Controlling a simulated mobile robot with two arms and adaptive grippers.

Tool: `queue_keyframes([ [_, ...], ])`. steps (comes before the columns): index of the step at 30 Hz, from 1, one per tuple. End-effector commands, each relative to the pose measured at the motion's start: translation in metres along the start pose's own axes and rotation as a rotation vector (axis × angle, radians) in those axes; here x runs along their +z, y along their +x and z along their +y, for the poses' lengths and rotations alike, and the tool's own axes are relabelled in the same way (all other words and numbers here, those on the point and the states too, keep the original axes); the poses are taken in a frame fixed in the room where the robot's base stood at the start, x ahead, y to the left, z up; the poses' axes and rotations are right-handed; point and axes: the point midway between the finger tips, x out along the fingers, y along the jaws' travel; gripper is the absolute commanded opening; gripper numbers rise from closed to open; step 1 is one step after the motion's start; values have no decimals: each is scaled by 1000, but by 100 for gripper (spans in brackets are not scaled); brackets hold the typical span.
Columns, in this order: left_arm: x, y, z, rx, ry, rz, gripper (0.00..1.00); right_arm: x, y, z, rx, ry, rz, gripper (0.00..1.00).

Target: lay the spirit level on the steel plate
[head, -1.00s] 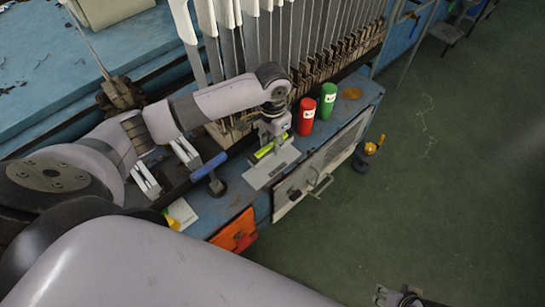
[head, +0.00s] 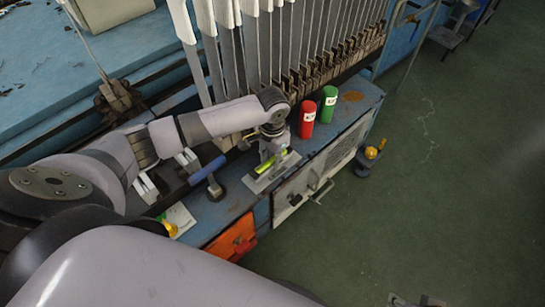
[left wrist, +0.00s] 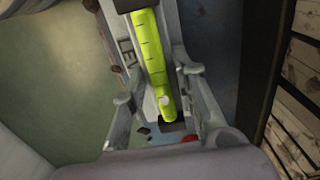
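The spirit level (head: 264,168) has a bright yellow-green strip and lies over the grey steel plate (head: 256,184) on the blue bench. In the left wrist view the level (left wrist: 152,60) runs lengthwise between my fingers. My left gripper (head: 272,149) is shut on it from above; its fingers also show in the left wrist view (left wrist: 162,100). The gripper hides part of the level and the plate. I cannot tell whether the level touches the plate. What seems to be a small part of my right gripper (head: 416,301) shows at the bottom edge, its fingers not clear.
A red cylinder (head: 307,119) and a green cylinder (head: 328,104) stand right of the plate. A blue-handled tool (head: 208,172) stands to its left. A row of upright sock boards (head: 270,50) rises behind. Green floor (head: 430,200) is open to the right.

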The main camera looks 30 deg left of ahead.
Motion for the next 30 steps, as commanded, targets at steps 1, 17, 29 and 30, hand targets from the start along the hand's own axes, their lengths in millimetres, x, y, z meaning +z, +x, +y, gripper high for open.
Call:
queue_keyframes([
  [1,0,0,0,0,0,0,30,0,1,0,0,0,-1,40],
  [17,0,0,0,-1,0,0,46,0,1,0,0,-1,-1,40],
  [29,-1,-51,0,0,0,2,46,2,44,-2,-5,-2,-26,40],
  [30,-1,-60,0,0,1,3,46,3,53,-3,-6,-3,-31,40],
])
